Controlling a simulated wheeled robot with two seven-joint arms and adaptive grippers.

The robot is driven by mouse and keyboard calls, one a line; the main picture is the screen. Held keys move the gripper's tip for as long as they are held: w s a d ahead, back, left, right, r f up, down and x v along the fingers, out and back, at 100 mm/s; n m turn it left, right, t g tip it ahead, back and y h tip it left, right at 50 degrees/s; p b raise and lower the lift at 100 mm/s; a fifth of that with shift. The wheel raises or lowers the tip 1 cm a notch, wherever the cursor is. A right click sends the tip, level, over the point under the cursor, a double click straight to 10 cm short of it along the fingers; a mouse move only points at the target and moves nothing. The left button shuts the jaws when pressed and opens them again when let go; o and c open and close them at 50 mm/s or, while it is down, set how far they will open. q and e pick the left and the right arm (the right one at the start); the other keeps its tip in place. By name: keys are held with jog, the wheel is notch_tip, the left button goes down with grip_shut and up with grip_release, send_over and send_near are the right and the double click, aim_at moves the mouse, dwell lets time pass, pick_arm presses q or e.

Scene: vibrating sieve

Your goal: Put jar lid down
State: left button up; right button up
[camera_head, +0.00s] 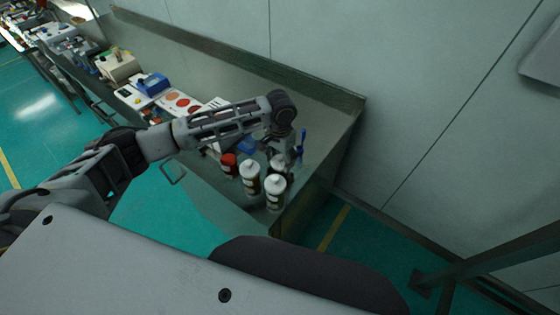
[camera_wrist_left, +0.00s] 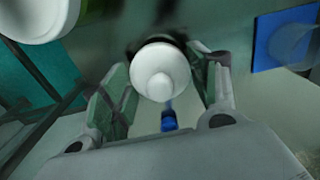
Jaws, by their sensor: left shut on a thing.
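The jar lid (camera_wrist_left: 161,72) is white and round with a raised middle in the left wrist view. My left gripper (camera_wrist_left: 164,68) is shut on it, with a finger on each side. In the head view my left gripper (camera_head: 281,154) points down over a cluster of jars with white tops. One jar (camera_head: 250,180) stands at the left of the cluster and another (camera_head: 274,196) at the front. A third jar (camera_head: 277,167) is partly hidden by the gripper. I cannot tell whether the held lid touches a jar. My right gripper is not in view.
A red-topped container (camera_head: 229,165) stands left of the jars. The metal bench (camera_head: 325,112) has a raised back edge. Red discs (camera_head: 172,96) and a blue box (camera_head: 153,84) lie farther along. Bare bench lies at the right end.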

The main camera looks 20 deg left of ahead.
aim_at(280, 157)
pick_arm(q)
jog(key=shift+f, duration=0.75)
jog(key=shift+f, duration=0.1)
jog(key=o, duration=0.8)
jog(key=shift+c, duration=0.2)
notch_tip(280, 157, up, 12)
jog(key=shift+r+b, duration=0.1)
jog(key=shift+b, duration=0.25)
jog(key=shift+s, duration=0.1)
dwell(0.4)
